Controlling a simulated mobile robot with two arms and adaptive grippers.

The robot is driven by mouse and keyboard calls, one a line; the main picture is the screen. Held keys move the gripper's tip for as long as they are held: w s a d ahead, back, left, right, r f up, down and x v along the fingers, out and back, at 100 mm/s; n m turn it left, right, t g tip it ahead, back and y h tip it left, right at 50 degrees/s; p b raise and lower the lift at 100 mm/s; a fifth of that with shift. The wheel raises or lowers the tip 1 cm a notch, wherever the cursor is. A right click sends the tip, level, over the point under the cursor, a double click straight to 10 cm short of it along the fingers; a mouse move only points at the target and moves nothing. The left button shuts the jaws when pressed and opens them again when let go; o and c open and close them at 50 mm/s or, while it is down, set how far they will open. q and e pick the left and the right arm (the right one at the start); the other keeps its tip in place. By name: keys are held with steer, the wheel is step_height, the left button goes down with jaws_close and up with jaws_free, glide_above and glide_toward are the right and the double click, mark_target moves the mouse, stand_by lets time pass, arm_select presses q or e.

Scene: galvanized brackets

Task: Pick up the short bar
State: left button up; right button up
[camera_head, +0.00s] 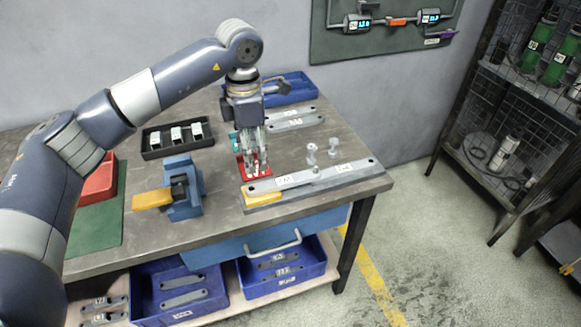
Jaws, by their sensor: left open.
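My left gripper (257,170) points down over the right part of the workbench, open, with its fingertips just above or at a red plate (243,166). I cannot tell if they touch it. Two grey bars lie behind the gripper, the nearer one (310,121) and one further back (305,111); both carry white labels and look shorter than the long grey bar (325,174) at the front right. I cannot read the labels or tell for sure which is the short bar. The gripper partly hides the red plate. My right gripper is not in view.
The workbench (225,215) also holds a blue vise (183,200) with a yellow part, a black tray (154,154) of white blocks, a red bin (100,182) and a blue tray (296,94). Small metal pieces (311,152) stand behind the long bar. Blue bins (300,284) with bars sit below.

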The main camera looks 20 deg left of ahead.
mark_target(257, 187)
arm_select(q)
steer(key=f, duration=0.2)
steer(key=s+f+p, duration=0.1)
steer(key=f, duration=0.1)
steer(key=shift+s+f, duration=0.15)
steer(key=shift+f, duration=0.2)
steer(key=f+p, duration=0.1)
steer(key=f, duration=0.1)
steer(key=w+f, duration=0.1)
steer(key=f, duration=0.1)
steer(key=shift+d+f+p, duration=0.1)
steer(key=shift+f+p, duration=0.05)
steer(key=shift+p, duration=0.2)
steer(key=shift+f, duration=0.5)
steer(key=c, duration=0.9)
jaws_close()
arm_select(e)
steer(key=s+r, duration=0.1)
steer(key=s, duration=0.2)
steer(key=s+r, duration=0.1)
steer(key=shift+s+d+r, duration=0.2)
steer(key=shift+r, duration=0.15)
